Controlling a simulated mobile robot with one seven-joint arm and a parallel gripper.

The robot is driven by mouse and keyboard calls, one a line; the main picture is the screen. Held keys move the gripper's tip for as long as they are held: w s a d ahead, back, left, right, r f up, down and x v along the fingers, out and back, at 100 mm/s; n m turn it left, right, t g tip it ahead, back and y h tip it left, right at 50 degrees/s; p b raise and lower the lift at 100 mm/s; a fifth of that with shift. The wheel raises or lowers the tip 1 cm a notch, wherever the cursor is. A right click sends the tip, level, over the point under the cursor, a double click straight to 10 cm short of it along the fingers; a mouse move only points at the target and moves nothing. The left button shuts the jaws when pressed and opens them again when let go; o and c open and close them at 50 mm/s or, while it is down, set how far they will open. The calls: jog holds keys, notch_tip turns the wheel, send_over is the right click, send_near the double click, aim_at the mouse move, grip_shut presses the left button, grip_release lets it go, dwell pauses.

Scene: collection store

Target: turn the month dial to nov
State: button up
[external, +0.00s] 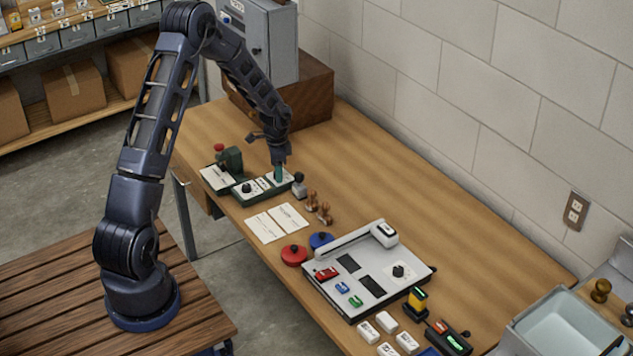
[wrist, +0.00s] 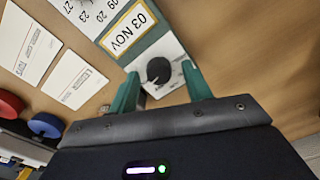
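The date device (external: 252,188) is a dark green base with white panels on the far half of the table. My gripper (external: 279,174) points down over its right end, hiding the dial there. In the wrist view a round black dial (wrist: 158,70) sits on a white panel. The teal fingers of my gripper (wrist: 160,74) are apart, one on each side of the dial in the picture, with visible gaps. I cannot tell how far down they reach. A white card (wrist: 130,27) beside the dial reads "03 NOV".
Paper cards (external: 277,222) lie in front of the device. Wooden-handled stamps (external: 312,201) stand to its right. Red (external: 294,255) and blue (external: 321,240) round items sit before a grey console (external: 367,270). A grey cabinet (external: 262,45) on a wooden box stands behind. Bare tabletop lies toward the wall.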

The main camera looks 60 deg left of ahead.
notch_tip(320, 180, up, 11)
jog(key=shift+f, duration=0.15)
dwell(0.6)
jog(key=s+d+r+n+t, duration=0.1)
jog(key=s+d+r, duration=0.3)
jog(key=d+r, duration=0.3)
jog(key=s+d+r+n+y, duration=0.1)
jog(key=s+d+r, duration=0.45)
jog(key=r, duration=0.35)
jog(key=s+d+r+t, duration=0.1)
jog(key=s+d+r, duration=0.2)
jog(key=d+r, duration=0.45)
jog(key=s+d+r+n+t, duration=0.1)
jog(key=s+d+r, duration=0.1)
jog(key=s, duration=0.5)
jog(key=s+d+r+n, duration=0.1)
jog(key=s+d, duration=0.4)
jog(key=s, duration=0.3)
jog(key=s+d+r+n+t+h, duration=0.1)
jog(key=s+d, duration=0.3)
jog(key=s, duration=0.4)
jog(key=shift+r+t, duration=0.3)
jog(key=shift+r, duration=0.5)
jog(key=shift+a, duration=0.1)
